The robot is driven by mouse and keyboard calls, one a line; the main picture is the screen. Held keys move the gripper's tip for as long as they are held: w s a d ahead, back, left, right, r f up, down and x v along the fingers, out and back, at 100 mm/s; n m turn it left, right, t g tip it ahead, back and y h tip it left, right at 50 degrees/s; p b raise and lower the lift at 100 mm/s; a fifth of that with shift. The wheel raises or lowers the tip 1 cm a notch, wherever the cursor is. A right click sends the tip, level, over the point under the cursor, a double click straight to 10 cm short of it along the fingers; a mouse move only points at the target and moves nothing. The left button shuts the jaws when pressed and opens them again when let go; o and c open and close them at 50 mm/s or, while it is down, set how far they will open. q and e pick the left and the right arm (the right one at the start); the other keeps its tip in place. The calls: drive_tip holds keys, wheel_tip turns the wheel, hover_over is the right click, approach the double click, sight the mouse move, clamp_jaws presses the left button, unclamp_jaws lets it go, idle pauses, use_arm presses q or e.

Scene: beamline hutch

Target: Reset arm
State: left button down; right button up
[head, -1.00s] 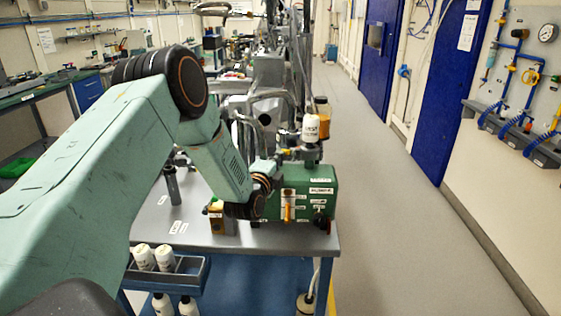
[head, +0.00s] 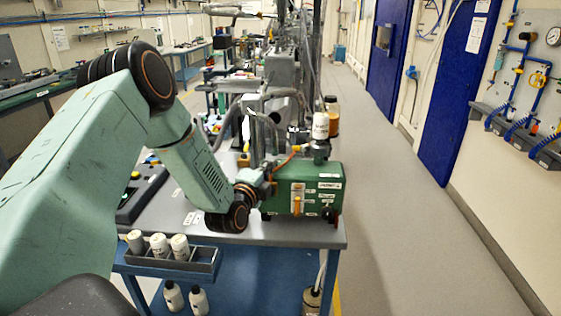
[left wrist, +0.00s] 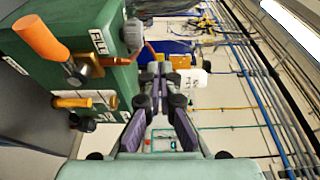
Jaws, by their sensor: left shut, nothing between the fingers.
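My left arm comes in from the left in the head view. Its wrist hangs over the table's front part, just left of the green pump box (head: 328,176); the fingers are largely hidden there. In the left wrist view my left gripper (left wrist: 160,72) is shut and empty, fingers together. A white bottle (left wrist: 190,78) shows just right of the fingertips. I cannot tell whether the gripper touches anything. My right gripper is not in view.
A grey rack (head: 207,268) with white bottles hangs at the table's front edge. A dark box (head: 135,200) with a button lies left on the grey table (head: 285,236). A labelled white bottle (head: 320,127) stands above the green box. The floor aisle (head: 390,230) on the right is clear.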

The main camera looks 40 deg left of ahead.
use_arm(q)
drive_tip(key=s, duration=0.3)
drive_tip(key=shift+a, duration=0.25)
drive_tip(key=s+d+f+n+g+h+b, duration=0.2)
drive_tip(key=s+d+f+n+g, duration=0.4)
drive_tip(key=f, duration=0.5)
drive_tip(key=s+d+f+n+g+h+b, duration=0.2)
drive_tip(key=s+d+f+n+g, duration=0.1)
drive_tip(key=s+d+f+n, duration=0.65)
drive_tip(key=s+d+f+g+b, duration=0.3)
drive_tip(key=s+f, duration=0.6)
drive_tip(key=s, duration=0.3)
drive_tip(key=s+d+f+g+b, duration=0.4)
drive_tip(key=s+f+b, duration=0.3)
drive_tip(key=s+f, duration=0.3)
drive_tip(key=shift+s+d+g, duration=0.2)
drive_tip(key=shift+s+g, duration=0.5)
drive_tip(key=shift+s, duration=0.15)
